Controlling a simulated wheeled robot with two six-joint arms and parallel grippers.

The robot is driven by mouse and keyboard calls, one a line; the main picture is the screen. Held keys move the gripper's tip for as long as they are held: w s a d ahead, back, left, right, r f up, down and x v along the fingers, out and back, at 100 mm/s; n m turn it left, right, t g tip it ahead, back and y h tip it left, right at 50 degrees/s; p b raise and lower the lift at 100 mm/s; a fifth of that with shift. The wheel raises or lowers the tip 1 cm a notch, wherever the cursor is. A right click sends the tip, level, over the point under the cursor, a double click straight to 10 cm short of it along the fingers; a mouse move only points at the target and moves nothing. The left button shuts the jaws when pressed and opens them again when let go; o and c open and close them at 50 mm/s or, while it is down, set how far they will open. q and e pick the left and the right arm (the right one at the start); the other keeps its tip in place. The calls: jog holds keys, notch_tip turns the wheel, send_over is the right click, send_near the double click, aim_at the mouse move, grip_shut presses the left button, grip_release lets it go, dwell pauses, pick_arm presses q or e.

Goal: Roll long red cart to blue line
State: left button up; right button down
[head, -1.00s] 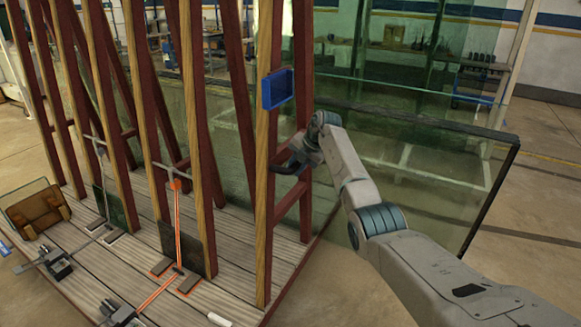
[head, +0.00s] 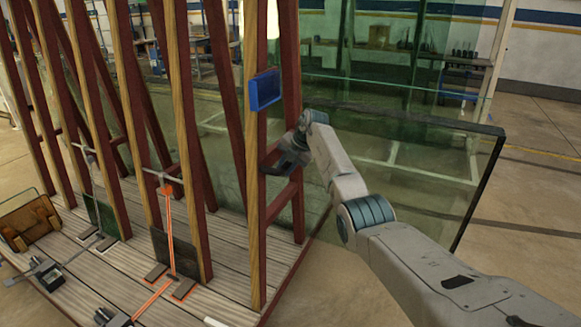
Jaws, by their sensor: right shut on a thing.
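The long red cart shows as a wooden deck (head: 225,262) with a red edge and tall red and tan A-frame uprights (head: 257,215) standing on it. My right gripper (head: 275,163) is at the cart's near right frame, shut on its red crossbar (head: 280,168) below a blue box. The fingertips are partly hidden by the tan upright. My left gripper is not in view. No blue line on the floor is clearly seen.
A blue box (head: 265,91) is fixed on the near upright. Large glass panes (head: 420,150) stand behind the cart. Bare floor (head: 540,240) is at the right.

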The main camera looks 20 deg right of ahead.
jog(key=shift+w+a, duration=0.95)
jog(key=shift+w, duration=0.25)
jog(key=shift+f, duration=0.1)
jog(key=shift+d+f, duration=0.1)
